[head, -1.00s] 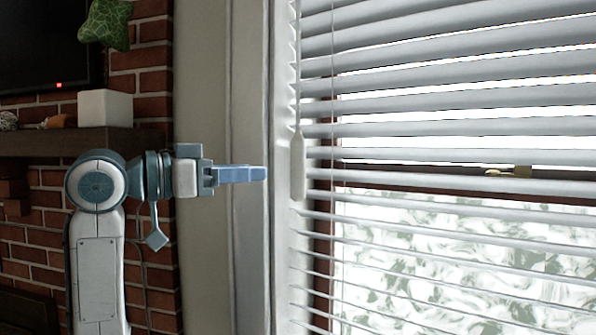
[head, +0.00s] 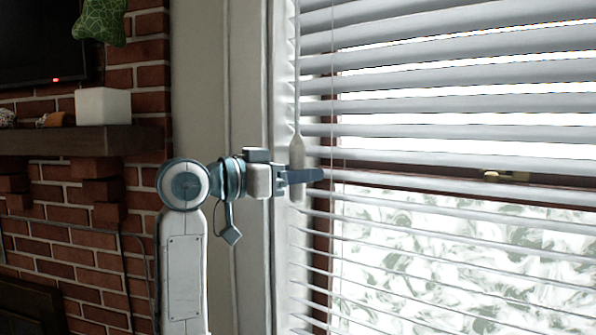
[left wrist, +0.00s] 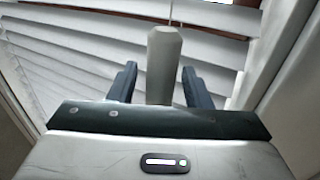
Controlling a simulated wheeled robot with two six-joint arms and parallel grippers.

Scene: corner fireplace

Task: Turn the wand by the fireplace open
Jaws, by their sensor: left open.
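The wand (head: 297,150) hangs upright at the left edge of the white window blind (head: 430,125), with a thin rod above its thicker handle. My left gripper (head: 305,176) is at the height of the handle and overlaps its lower part in the head view. In the left wrist view, the wand's handle (left wrist: 163,62) stands between the two dark fingers of my left gripper (left wrist: 160,88), with a gap on each side. The gripper is open. The blind's slats are tilted, with daylight showing between them. My right gripper is not in view.
A wooden mantel (head: 80,140) with a white cube (head: 103,105) on it juts from the brick wall at left. A green star-patterned object (head: 99,20) hangs above it. The window frame (head: 250,100) runs close beside the arm.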

